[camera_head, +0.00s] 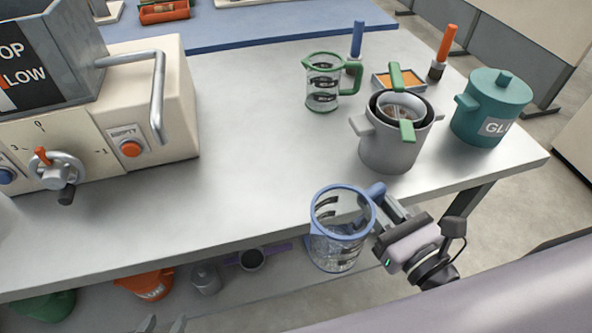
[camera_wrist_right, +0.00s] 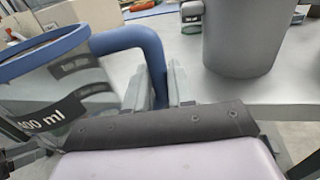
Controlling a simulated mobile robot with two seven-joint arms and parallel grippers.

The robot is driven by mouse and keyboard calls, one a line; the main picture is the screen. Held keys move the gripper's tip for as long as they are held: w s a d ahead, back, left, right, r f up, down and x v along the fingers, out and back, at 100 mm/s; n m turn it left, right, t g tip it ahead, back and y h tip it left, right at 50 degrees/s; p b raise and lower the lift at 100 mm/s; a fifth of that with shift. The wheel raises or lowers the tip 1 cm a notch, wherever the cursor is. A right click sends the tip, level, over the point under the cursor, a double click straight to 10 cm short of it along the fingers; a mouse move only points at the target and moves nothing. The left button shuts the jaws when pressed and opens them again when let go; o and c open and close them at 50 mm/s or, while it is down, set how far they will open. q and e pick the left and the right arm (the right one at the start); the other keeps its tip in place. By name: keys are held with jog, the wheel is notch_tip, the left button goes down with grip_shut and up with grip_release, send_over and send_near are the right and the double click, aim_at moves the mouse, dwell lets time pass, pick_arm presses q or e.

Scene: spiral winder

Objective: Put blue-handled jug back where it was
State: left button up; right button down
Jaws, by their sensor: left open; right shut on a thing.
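The blue-handled jug (camera_head: 335,248) is clear, with a blue rim and dark markings, and hangs upright just off the table's front edge. My right gripper (camera_head: 385,203) is shut on its blue handle. In the right wrist view the jug (camera_wrist_right: 50,95) is at the left, with "400 ml" on its side, and its handle (camera_wrist_right: 140,38) runs between the fingers of my right gripper (camera_wrist_right: 162,88). Only the fingertips of my left gripper (camera_head: 163,324) show, apart and empty, at the bottom edge of the head view.
A green-handled jug (camera_head: 322,88), a grey pot (camera_head: 385,150) holding a green-handled vessel, and a teal pot (camera_head: 490,110) stand on the table (camera_head: 250,180). A machine with a lever (camera_head: 158,95) stands at left. The table's middle is clear. A lower shelf (camera_head: 225,300) holds several containers.

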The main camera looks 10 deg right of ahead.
jog(key=p+x, duration=0.2)
jog(key=x, duration=0.4)
jog(key=p+x, duration=0.2)
jog(key=x, duration=0.4)
jog(key=shift+w+a+r, duration=0.1)
jog(key=shift+w+r, duration=0.1)
jog(key=shift+r, duration=0.05)
jog(key=shift+x, duration=2.8)
jog(key=shift+s+f, duration=0.15)
jog(key=shift+f, duration=0.25)
jog(key=c, duration=1)
grip_release()
jog(key=shift+o, duration=0.2)
